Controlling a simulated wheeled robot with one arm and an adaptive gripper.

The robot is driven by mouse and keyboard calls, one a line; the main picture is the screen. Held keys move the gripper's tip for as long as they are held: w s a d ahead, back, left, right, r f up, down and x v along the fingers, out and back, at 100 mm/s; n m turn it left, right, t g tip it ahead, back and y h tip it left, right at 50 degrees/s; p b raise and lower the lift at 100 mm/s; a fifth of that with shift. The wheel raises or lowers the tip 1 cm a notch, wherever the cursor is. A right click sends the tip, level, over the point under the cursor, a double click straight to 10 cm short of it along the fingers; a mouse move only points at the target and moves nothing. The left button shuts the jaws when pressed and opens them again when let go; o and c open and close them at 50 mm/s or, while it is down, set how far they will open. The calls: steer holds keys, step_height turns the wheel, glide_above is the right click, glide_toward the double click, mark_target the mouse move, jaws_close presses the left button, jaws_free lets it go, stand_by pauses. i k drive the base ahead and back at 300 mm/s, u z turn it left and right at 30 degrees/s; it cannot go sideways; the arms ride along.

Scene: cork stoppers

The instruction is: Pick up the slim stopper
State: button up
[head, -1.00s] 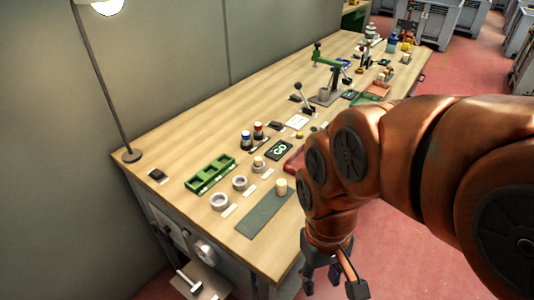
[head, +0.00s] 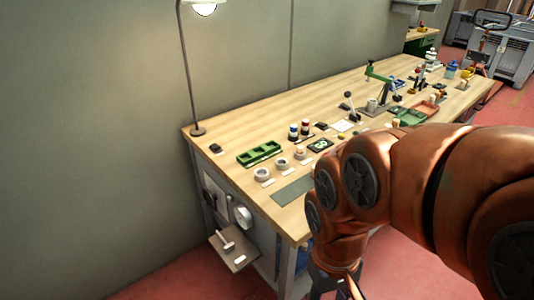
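A pale cork-coloured stopper (head: 299,152) stands in a light ring holder on the bench. Two more round holders, a left one (head: 262,174) and a middle one (head: 281,163), sit in the same row; I see no stopper standing up from them. I cannot tell from this view which stopper is the slim one. The grey-green mat (head: 292,190) lies at the near edge, its right end hidden by my arm. My gripper (head: 331,290) hangs beyond the bench's near edge, below the top, cut off by the picture's bottom. Its fingers look apart and empty.
The wooden bench (head: 235,123) carries a green tray (head: 260,153), red- and blue-topped bottles, a green stand (head: 378,78) and a lamp (head: 198,130) at the far-left corner. A small shelf (head: 237,255) juts from the bench's end. Red floor is free in front.

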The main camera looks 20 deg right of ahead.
mark_target(299, 149)
steer(key=u, duration=3.8)
steer(key=k, duration=2.45)
steer(key=z, duration=1.35)
steer(key=i, duration=0.5)
steer(key=u, duration=0.15)
